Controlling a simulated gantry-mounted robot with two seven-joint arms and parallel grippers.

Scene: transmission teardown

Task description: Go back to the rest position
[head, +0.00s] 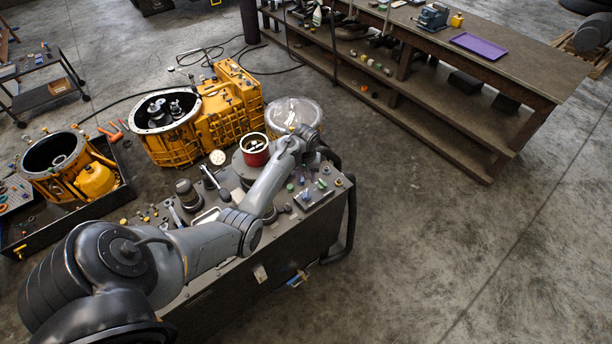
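My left arm comes in from the lower left and reaches over the grey cart (225,290). My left gripper (309,158) is at the far right end of that arm, above the cart's back right part. It is small and partly hidden by my wrist, so I cannot tell whether its fingers are open or shut. No held object can be made out. My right gripper is not in view.
A red-rimmed cylinder (255,152), tools and small parts sit on the cart near my arm. Yellow transmission housings (205,125) stand behind and left (95,180). A long workbench (480,60) with a purple tray (479,46) is at the back right. The floor right is clear.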

